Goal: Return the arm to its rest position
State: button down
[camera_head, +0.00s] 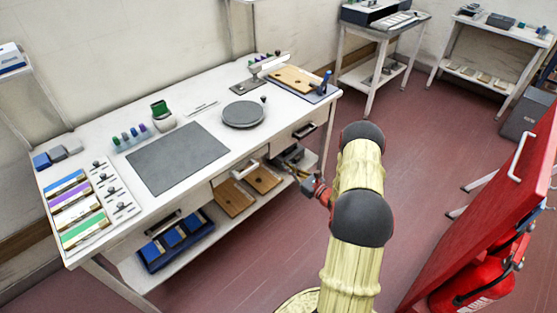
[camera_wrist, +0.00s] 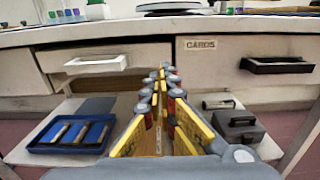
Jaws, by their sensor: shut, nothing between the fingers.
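My arm (camera_head: 352,262), yellow with dark round joints, stands bent to the right of the long white workbench (camera_head: 88,222). It reaches left towards the bench front, below the tabletop. My gripper (camera_head: 297,172) is near the drawer fronts and is partly lost against dark items on the lower shelf. In the wrist view my gripper (camera_wrist: 165,72) points at the bench front, its yellow fingers shut and empty. A drawer with a white handle (camera_wrist: 96,62) is to its left. A drawer with a dark handle (camera_wrist: 278,66) is to its right, near a CARDS label (camera_wrist: 200,44).
The lower shelf holds a blue tray (camera_wrist: 62,148), wooden boards (camera_head: 233,200) and a dark box (camera_wrist: 240,128). A red cabinet door (camera_head: 500,190) and a red extinguisher (camera_head: 480,284) stand at the right. Red floor (camera_head: 428,140) is open behind the arm.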

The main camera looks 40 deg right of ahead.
jog(key=shift+s+d+f, duration=0.1)
jog(key=shift+s, duration=0.95)
